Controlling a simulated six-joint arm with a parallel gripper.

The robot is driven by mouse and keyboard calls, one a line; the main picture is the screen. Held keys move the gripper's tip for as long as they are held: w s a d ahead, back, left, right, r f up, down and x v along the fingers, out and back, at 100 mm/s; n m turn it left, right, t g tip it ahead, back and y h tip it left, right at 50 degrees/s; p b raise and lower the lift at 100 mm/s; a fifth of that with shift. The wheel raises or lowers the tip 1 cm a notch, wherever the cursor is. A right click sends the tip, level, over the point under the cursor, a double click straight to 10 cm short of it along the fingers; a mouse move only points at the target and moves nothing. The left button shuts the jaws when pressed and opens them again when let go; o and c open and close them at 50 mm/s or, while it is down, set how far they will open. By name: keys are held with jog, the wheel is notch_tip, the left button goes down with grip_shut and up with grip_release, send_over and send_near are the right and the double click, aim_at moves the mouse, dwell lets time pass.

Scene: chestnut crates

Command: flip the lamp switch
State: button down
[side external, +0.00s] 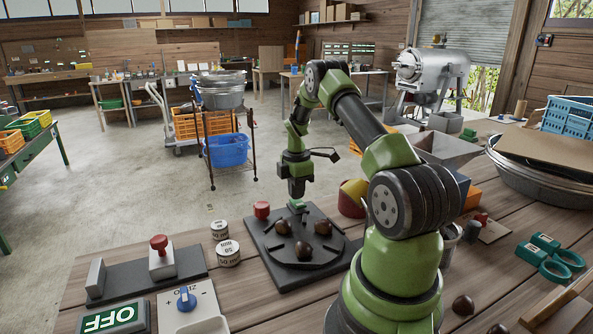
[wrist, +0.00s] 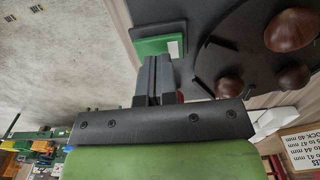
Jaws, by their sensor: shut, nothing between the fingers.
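My gripper (side external: 297,190) is shut and empty, pointing down over the back edge of a dark board (side external: 262,238). A small green block (side external: 297,204) sits on that board just under the fingertips. In the wrist view the green block (wrist: 155,45), with a white mark, lies just beyond the closed fingers (wrist: 152,65); I cannot tell whether they touch it. No part is clearly labelled as a lamp switch. A green sign (side external: 112,319) reading OFF stands at the front left, beside a white panel with a blue knob (side external: 186,299).
Several chestnuts (side external: 323,227) lie on the board's round plate, and a red knob (side external: 262,209) stands at its back left. Weights (side external: 228,252) and a red-topped block (side external: 161,260) stand to the left. A red and yellow cylinder (side external: 353,198) is close on the right.

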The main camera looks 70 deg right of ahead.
aim_at(299, 204)
notch_tip(299, 204, up, 13)
dwell(0.3)
jog(key=shift+s+a+f, duration=0.1)
jog(key=shift+s+a, duration=0.3)
jog(key=shift+s, duration=0.1)
jog(key=shift+f, duration=0.15)
notch_tip(299, 204, down, 14)
jog(key=shift+r, duration=0.15)
dwell(0.5)
